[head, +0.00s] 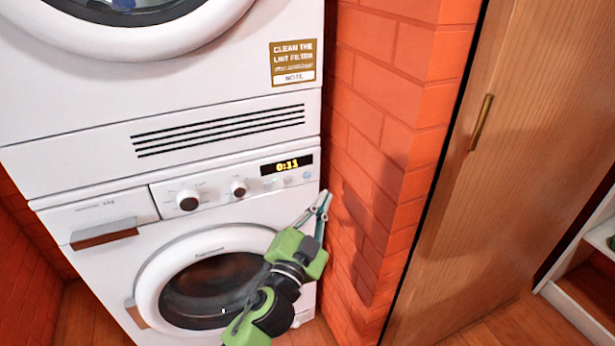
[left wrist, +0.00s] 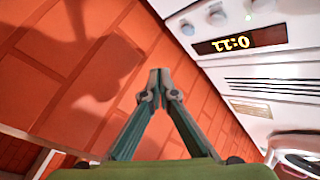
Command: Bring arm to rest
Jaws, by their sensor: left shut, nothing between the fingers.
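My left gripper (head: 322,204) is at the end of my green and black arm, in front of the washing machine's right edge and the orange brick wall. In the left wrist view, its two fingers (left wrist: 159,76) come together at the tips with nothing between them. The washing machine (head: 90,265) has a closed round door (head: 205,290), partly hidden by my arm. Its lit display (head: 287,165) reads 0:11. My right gripper does not show in either view.
A dryer (head: 200,90) is stacked on top of the washer. The orange brick wall (head: 375,130) stands close on the right, with a wooden door (head: 520,130) beyond it. A white shelf (head: 585,290) is at the far right. Some wooden floor (head: 510,325) is bare.

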